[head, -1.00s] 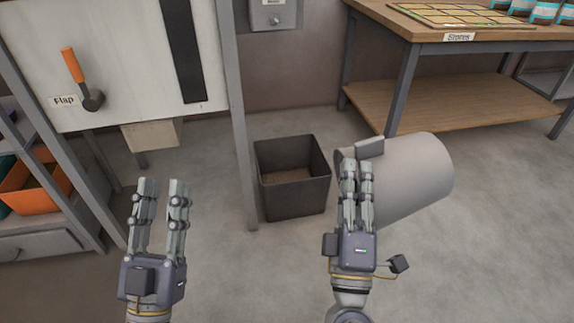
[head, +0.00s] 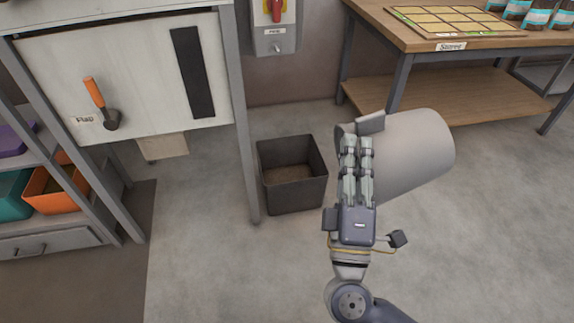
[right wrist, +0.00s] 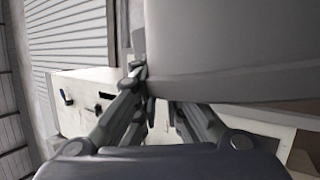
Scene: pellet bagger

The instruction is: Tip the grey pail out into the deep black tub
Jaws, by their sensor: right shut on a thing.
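The grey pail (head: 412,150) is tilted far over onto its side, in the air in front of my right gripper. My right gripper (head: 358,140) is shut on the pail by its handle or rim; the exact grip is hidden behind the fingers. In the right wrist view the pail's pale wall (right wrist: 230,45) fills the upper right, close to the fingers (right wrist: 155,85). The deep black tub (head: 292,176) stands on the floor left of the pail, with a thin brown layer at its bottom. The pail's mouth and contents are not clearly visible. My left gripper is out of view.
A white machine panel with an orange-handled flap lever (head: 95,95) stands at left, its grey post (head: 240,130) close beside the tub. A wooden bench (head: 440,45) is behind the pail. Shelves with an orange bin (head: 55,192) are far left. The front floor is clear.

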